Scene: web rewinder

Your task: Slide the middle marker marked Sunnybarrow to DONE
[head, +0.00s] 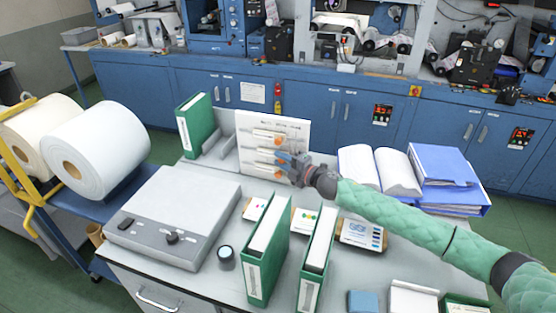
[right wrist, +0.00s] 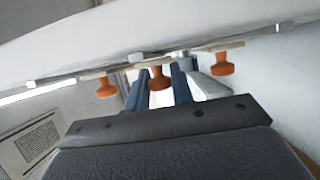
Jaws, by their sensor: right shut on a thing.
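A white board (head: 298,128) stands upright at the back of the table, with three sliding markers with orange knobs one above another. The upper marker (head: 266,135) is at the left part of the board. The middle marker's orange knob (right wrist: 159,80) sits between the blue fingers of my right gripper (right wrist: 157,94) in the right wrist view. My right gripper (head: 283,160) is shut on that knob, at the board's face. Orange knobs show on both sides of it: one at left (right wrist: 106,89), one at right (right wrist: 222,65). The lettering is too small to read. My left gripper is not in view.
A green binder (head: 197,124) stands left of the board. Open books (head: 378,170) and blue folders (head: 440,165) lie to the right. Two green binders (head: 266,250) stand in front, and a grey device (head: 175,215) is at front left. My right arm crosses the table's right side.

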